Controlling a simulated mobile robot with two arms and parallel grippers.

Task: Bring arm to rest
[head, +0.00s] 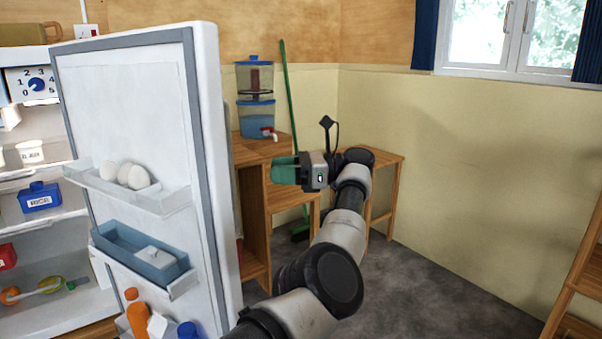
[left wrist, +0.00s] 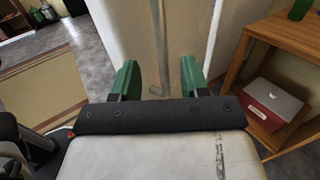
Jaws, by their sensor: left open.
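My left arm (head: 343,230) reaches up from the bottom of the head view into the room, to the right of the open fridge door. My left gripper (head: 284,169) has green fingers and points left in front of the wooden furniture. In the left wrist view the two green fingers (left wrist: 160,80) stand apart with nothing between them. A pale upright panel with a vertical bar (left wrist: 163,45) lies beyond the fingers. I cannot tell whether they touch it. My right gripper is not in view.
The open fridge door (head: 130,150) stands at left, its shelves holding eggs (head: 132,176) and bottles (head: 138,314). A water filter (head: 255,97) stands on a wooden cabinet (head: 258,150). A green broom (head: 290,95) leans behind. Grey floor (head: 420,290) is clear at right, before a wooden shelf (head: 580,270).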

